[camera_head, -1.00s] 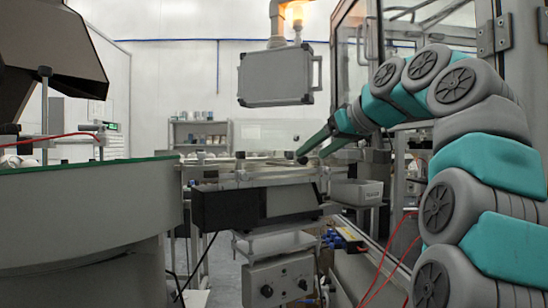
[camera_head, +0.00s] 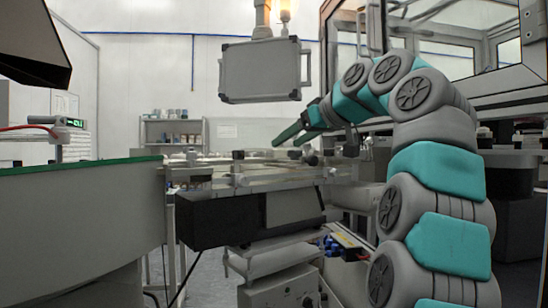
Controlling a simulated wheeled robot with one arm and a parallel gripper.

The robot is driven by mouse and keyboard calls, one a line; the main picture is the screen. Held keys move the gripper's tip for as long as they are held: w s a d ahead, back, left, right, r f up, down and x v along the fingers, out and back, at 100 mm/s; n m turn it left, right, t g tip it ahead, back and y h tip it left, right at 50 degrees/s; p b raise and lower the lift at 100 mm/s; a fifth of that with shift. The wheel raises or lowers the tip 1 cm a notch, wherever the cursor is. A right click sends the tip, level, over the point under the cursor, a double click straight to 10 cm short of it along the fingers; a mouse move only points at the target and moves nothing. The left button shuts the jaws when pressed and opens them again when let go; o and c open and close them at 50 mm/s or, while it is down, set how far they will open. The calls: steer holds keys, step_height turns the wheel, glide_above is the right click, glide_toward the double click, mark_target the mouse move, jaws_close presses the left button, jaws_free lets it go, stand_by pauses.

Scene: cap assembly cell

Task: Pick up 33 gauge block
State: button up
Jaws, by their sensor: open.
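My gripper (camera_head: 292,137) is at the end of my teal and grey arm, left of the arm's wrist. Its two long dark green fingers point left and down, with a gap between them, so it is open. No object shows between the fingers. It is above the far side of a metal rail assembly (camera_head: 262,178). I cannot make out a gauge block marked 33 anywhere in this view; it may be hidden or too small to tell.
A round feeder with a green rim (camera_head: 80,166) fills the left. A grey case-like box (camera_head: 260,72) hangs above the rail. A dark box (camera_head: 220,218) sits under the rail. A framed glass enclosure (camera_head: 440,50) stands behind my arm. Shelves (camera_head: 172,130) stand at the back.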

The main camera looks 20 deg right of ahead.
mark_target(276, 155)
steer(key=x, duration=0.5)
steer(key=shift+w+d, duration=0.1)
jaws_close()
stand_by(0.4)
